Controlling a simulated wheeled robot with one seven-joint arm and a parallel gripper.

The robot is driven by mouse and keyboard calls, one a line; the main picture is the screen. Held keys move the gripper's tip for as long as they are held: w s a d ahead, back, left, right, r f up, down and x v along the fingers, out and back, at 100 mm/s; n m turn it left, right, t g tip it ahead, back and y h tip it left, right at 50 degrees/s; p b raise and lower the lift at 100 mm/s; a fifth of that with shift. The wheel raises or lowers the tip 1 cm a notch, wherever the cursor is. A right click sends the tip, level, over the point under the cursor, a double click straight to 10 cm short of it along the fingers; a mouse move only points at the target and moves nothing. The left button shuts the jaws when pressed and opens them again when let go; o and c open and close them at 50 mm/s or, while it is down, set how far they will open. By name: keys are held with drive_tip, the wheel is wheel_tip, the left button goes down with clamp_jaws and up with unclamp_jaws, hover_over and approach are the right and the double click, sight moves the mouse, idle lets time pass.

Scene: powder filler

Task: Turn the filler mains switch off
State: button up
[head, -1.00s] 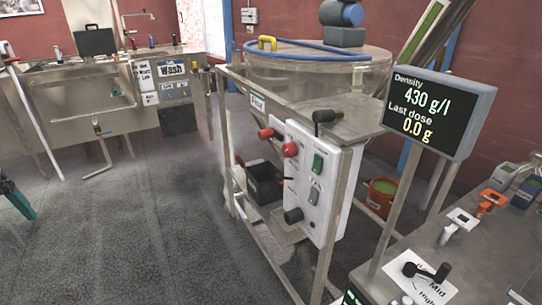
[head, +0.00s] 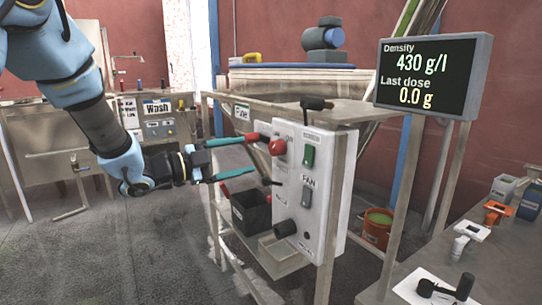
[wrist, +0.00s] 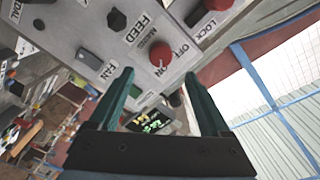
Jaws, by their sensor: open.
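The filler's control panel (head: 318,215) is a white box on a metal frame. A round red knob (head: 277,147) sits high on it. In the wrist view a red knob (wrist: 160,54) labelled MAINS, with OFF and ON beside it, lies just beyond the fingertips, between them in the picture. Its exact setting cannot be told. My gripper (head: 249,155) has teal fingers spread open and empty, pointing right at the panel from its left side. The fingers also show in the wrist view (wrist: 159,73). I cannot tell whether they touch the knob.
A second red knob (wrist: 216,4) stands near the LOCK label. A black FEED knob (wrist: 118,19) and a FAN switch (wrist: 89,59) are close by. The green switch (head: 309,156) is on the panel front. A display (head: 428,78) stands to the right. A black bin (head: 251,212) is below.

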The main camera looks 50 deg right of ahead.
sight(272, 149)
drive_tip(key=p+x, duration=0.1)
drive_tip(key=x, duration=0.8)
drive_tip(key=shift+d+p, duration=0.2)
drive_tip(key=shift+p, duration=0.1)
clamp_jaws()
